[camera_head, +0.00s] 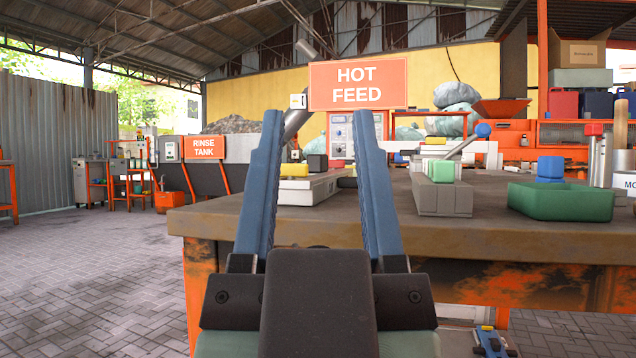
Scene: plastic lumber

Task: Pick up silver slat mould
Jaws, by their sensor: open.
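My gripper (318,125) is open and empty, its two blue fingers pointing forward, with the table behind them. Two long, low mould-like bars lie on the brown table (530,235). I cannot tell for sure which is the silver slat mould. My gripper touches neither.
A green tray (565,202) sits on the table at right, near a blue block (551,167) and upright tools. A blue-ended lever (465,143) rises behind the grey bar. An orange "HOT FEED" sign (358,84) stands beyond. Paved floor at left is open.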

